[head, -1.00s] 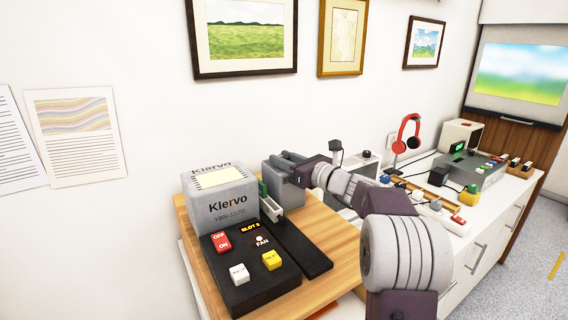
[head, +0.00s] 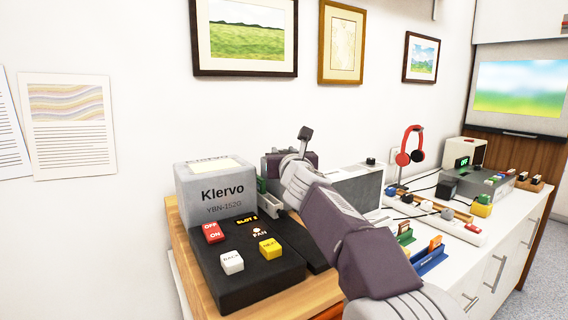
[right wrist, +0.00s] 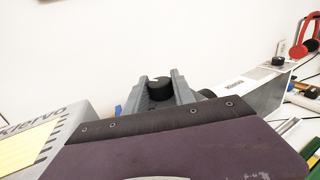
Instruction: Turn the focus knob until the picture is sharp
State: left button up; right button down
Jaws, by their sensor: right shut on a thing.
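The grey Klervo projector (head: 215,193) stands on a wooden top, with a black control panel (head: 235,285) in front of it. My right arm reaches across to the projector's far right side. My right gripper (right wrist: 160,96) is shut on a round black knob (right wrist: 160,87), which shows between its grey fingers in the right wrist view. In the head view the arm and gripper body hide this knob. The projected picture (head: 520,88) on the screen at the right is blurred: soft green below, soft blue and white above. My left gripper is not in view.
The panel carries a red OFF/ON switch (head: 213,232), a white BACK button (head: 232,261) and a yellow NEXT button (head: 270,248). A grey box (head: 357,190) with a black knob stands right of the gripper. Framed prints hang above.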

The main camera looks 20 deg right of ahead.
dwell(0.3)
jog(key=c, duration=1.1)
grip_release()
jog(key=shift+o, duration=0.2)
jog(key=b+v, duration=0.1)
jog(key=v, duration=0.8)
jog(key=shift+a, duration=0.1)
